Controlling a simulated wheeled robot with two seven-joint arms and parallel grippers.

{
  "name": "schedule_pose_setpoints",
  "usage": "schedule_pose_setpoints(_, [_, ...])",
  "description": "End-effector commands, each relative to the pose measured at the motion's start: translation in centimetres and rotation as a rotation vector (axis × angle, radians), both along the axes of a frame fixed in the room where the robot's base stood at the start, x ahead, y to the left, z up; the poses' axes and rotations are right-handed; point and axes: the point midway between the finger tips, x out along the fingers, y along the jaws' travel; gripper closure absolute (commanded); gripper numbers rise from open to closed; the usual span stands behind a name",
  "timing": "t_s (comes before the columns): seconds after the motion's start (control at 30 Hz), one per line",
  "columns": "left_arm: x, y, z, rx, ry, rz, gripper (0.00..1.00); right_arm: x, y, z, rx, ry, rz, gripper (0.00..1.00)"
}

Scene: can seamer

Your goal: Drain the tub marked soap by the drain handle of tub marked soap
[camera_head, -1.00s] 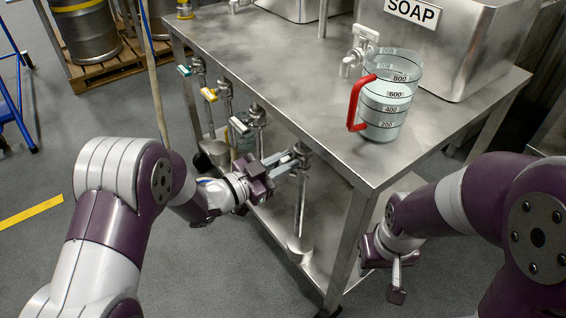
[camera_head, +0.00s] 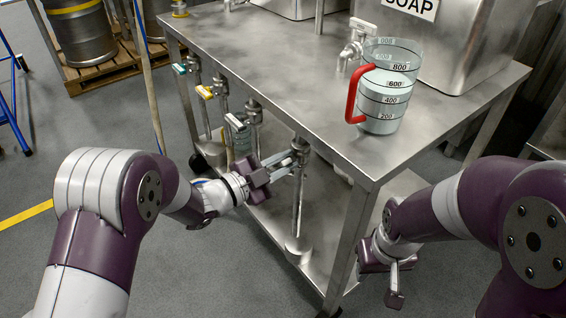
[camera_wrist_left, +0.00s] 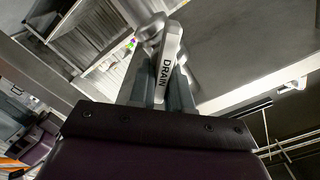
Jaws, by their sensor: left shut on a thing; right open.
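The metal tub (camera_head: 472,48) bears a SOAP label (camera_head: 411,8) and stands on the steel table (camera_head: 290,85). My left gripper (camera_head: 290,163) is at the front underside of the table, shut on a drain handle (camera_wrist_left: 168,66). In the left wrist view this white lever reads DRAIN and lies between my fingers. In the head view my fingers mostly hide it. The handle is on the valve (camera_head: 300,148) at the top of a vertical pipe (camera_head: 298,205) nearest the table's near corner. My right gripper (camera_head: 394,298) is open and empty, right of the table's near leg.
More drain valves with green (camera_head: 180,69), yellow (camera_head: 204,92) and white (camera_head: 235,121) handles line the table's front edge.

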Motion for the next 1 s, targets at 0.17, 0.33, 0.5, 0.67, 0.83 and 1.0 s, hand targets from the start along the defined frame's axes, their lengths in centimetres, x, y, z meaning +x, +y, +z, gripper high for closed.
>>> schedule_pose_setpoints(0.17, [-0.1,0.0,-0.1,0.002,0.001,-0.001,1.00,0.0,0.0,0.0,0.000,0.000,0.000,0.57])
schedule_pose_setpoints(0.33, [-0.1,0.0,-0.1,0.002,0.001,-0.001,1.00,0.0,0.0,0.0,0.000,0.000,0.000,0.57])
schedule_pose_setpoints(0.5, [0.0,0.0,-0.1,0.001,0.001,0.000,0.61,0.0,0.0,0.0,0.000,0.000,0.000,0.57])
schedule_pose_setpoints(0.67, [0.0,0.0,0.0,0.001,0.001,0.000,0.61,0.0,0.0,0.0,0.000,0.000,0.000,0.57])
schedule_pose_setpoints(0.83, [-0.8,1.2,0.2,0.001,0.001,0.003,0.61,0.0,0.0,0.7,0.000,0.000,0.000,0.57])
schedule_pose_setpoints(1.0, [-3.0,4.4,0.4,0.001,0.002,0.005,0.61,0.0,0.0,2.2,0.000,0.000,0.000,0.57])
